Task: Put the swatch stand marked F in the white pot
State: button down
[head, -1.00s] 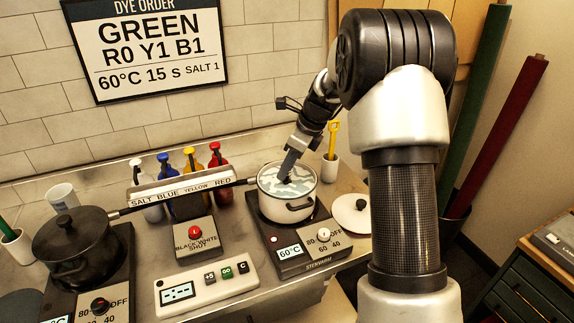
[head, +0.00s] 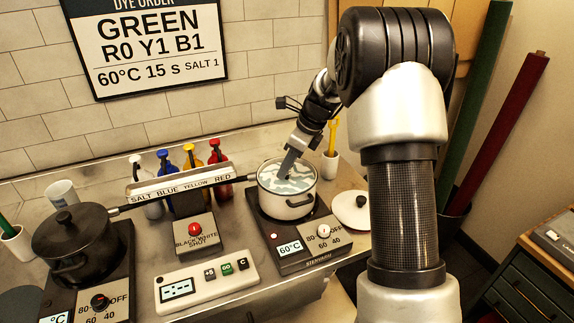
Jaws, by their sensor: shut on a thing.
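The white pot (head: 287,208) stands open on the right hotplate, with pale rippled liquid in it. My gripper (head: 286,172) points down into the pot from above, its tip at the liquid. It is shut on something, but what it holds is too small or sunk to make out. No letter F and no clear swatch stand shows in view.
A black lidded pot (head: 72,240) stands on the left hotplate. A labelled rack (head: 180,186) stands before several pump bottles. A control box (head: 205,284) lies in front. The white lid (head: 349,209) and a cup with a yellow tool (head: 330,165) are right of the white pot.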

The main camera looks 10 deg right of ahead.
jog(key=c, duration=0.9)
grip_release()
jog(key=shift+c, duration=0.2)
notch_tip(320, 180, up, 7)
jog(key=p, duration=0.6)
